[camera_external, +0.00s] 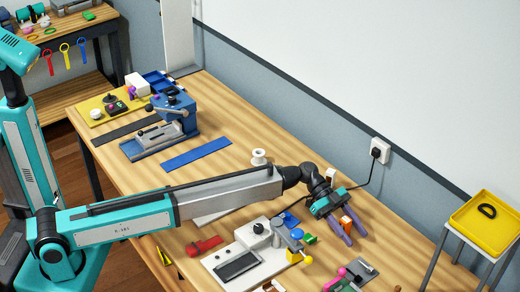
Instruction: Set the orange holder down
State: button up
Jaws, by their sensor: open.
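My gripper (357,239) is at the right side of the wooden table, pointing down and toward the front right. Its two purple fingers are apart. A small orange thing, probably the orange holder (346,222), shows between the fingers, close to the gripper's teal body. The fingers hide part of it. I cannot tell from this view whether it touches the table or a finger.
A white plate with a dark screen (237,264), a red block (204,245) and a grey bracket (362,268) lie nearby. A white spool (259,157) stands behind my arm. A black cable runs to the wall socket (380,150). A yellow tray (475,225) stands at the right.

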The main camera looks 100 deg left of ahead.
jog(key=shift+r, duration=0.15)
jog(key=b+v, duration=0.1)
jog(key=v, duration=1.1)
jog(key=shift+a, duration=0.1)
dwell(0.4)
